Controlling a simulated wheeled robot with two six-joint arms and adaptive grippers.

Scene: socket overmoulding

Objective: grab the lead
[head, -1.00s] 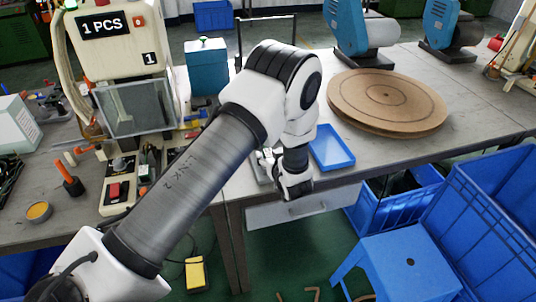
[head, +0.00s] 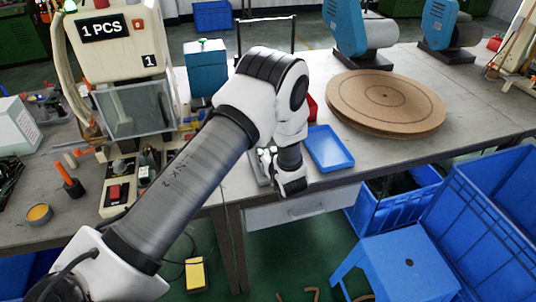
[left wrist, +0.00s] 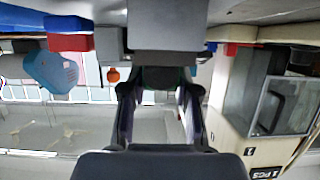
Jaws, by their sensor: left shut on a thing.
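My left gripper (left wrist: 158,100) shows in the left wrist view with its two dark fingers reaching up the picture. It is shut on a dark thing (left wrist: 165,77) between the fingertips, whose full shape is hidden. I cannot make out a lead clearly in either view. In the head view my left arm bends down to the front edge of the bench, and the gripper (head: 266,158) is mostly hidden by the wrist, left of the blue tray. A grey block (left wrist: 165,25) lies just beyond the fingertips in the wrist view. My right gripper is not in view.
A blue tray (head: 329,148) and a round brown board (head: 386,100) lie on the bench to the right. The machine marked "1 PCS" (head: 125,50) stands to the left. A blue stool (head: 408,262) and blue crates (head: 400,200) stand below the front edge.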

